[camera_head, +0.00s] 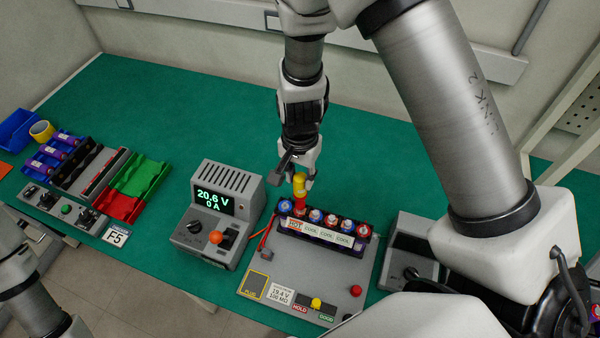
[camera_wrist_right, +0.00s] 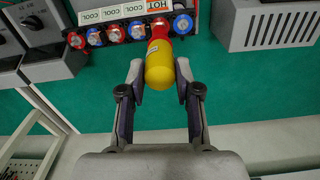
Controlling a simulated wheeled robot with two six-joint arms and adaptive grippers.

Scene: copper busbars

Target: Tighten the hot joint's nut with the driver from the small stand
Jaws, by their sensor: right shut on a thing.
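My right gripper (camera_head: 308,178) is shut on the yellow driver (camera_head: 299,185), which points down at the row of joints. The driver's red lower end (camera_head: 300,204) stands over the second stud from the left. In the right wrist view, the yellow driver (camera_wrist_right: 159,68) sits between the fingers (camera_wrist_right: 158,75), with its red end by the orange-lettered HOT label (camera_wrist_right: 158,6). The busbar block (camera_head: 320,238) carries a row of red and blue nuts, with HOT and COOL labels in front. Whether the driver touches the nut I cannot tell. My left gripper is out of view; only part of its arm shows.
A grey power unit (camera_head: 222,215) reading 20.6 V and 0 A stands left of the block. A grey box (camera_head: 407,247) stands to the right. Red, green and black trays (camera_head: 120,205) lie at the left. The green bench behind is clear.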

